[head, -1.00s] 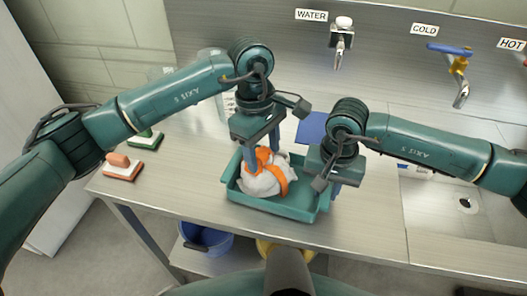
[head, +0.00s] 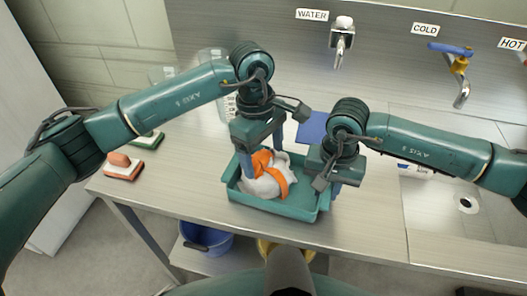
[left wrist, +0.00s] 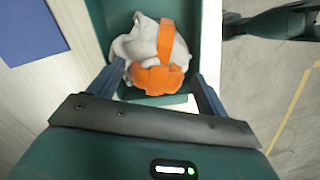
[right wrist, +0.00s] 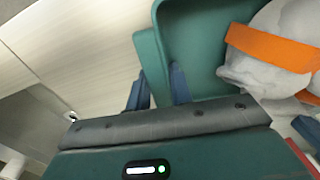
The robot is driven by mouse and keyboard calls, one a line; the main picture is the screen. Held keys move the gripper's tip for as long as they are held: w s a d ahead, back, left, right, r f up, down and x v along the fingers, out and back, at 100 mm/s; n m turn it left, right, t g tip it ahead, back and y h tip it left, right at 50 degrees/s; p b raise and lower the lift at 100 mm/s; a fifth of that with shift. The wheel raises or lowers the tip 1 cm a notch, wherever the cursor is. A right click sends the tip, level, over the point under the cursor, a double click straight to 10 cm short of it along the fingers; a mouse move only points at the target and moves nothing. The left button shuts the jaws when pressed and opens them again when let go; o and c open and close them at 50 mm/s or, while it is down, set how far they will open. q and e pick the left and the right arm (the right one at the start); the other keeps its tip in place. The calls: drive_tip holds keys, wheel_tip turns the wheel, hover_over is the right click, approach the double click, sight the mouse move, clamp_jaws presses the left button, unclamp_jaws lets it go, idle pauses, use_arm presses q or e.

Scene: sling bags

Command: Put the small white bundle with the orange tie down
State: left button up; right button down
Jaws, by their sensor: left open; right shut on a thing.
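The small white bundle with the orange tie (head: 277,184) sits in the teal tray (head: 295,207), towards its left end. It also shows in the left wrist view (left wrist: 146,50) and, partly cut off, in the right wrist view (right wrist: 272,78). My left gripper (head: 264,150) is just above the bundle with its fingers spread wide; the left wrist view shows them (left wrist: 156,85) on either side of it. My right gripper (head: 337,190) is shut on the tray's right wall, which lies between its fingers in the right wrist view (right wrist: 157,90).
The tray rests on a steel counter (head: 190,190). A red-orange brush (head: 122,166) and a green brush (head: 148,140) lie at left. A blue sheet (head: 312,127) is behind the tray. Taps line the back wall, with a sink (head: 465,203) at right. A blue bucket (head: 207,237) stands below.

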use_arm(q)
wheel_tip(320, 180, up, 12)
drive_tip(key=a, duration=0.1)
drive_tip(key=shift+w+a, duration=0.15)
drive_tip(key=shift+w, duration=0.3)
use_arm(e)
drive_tip(key=c, duration=1.2)
unclamp_jaws()
drive_tip(key=shift+o, duration=0.2)
